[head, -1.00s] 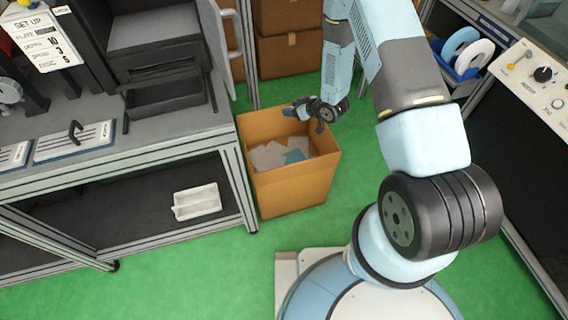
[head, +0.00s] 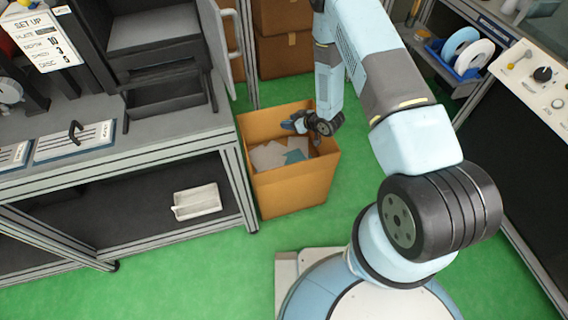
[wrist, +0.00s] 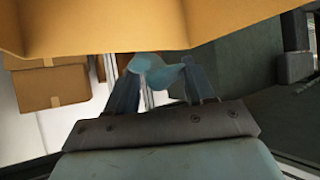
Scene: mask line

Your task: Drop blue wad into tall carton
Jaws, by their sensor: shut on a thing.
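The tall carton (head: 291,189) is an open brown box on the green floor, with grey and blue-green scraps inside. In the wrist view my gripper (wrist: 163,72) is shut on the blue wad (wrist: 160,73), a pale blue crumpled piece between the fingertips. The carton's wall (wrist: 180,20) fills the top of the wrist view, close beyond the wad. The wad is hard to make out in the head view.
A grey workbench (head: 180,140) stands close along the carton's left side, with a white tray (head: 197,202) on its lower shelf. Brown boxes (head: 285,55) are stacked behind. A blue bin with discs (head: 462,52) is at the right. Green floor is free in front.

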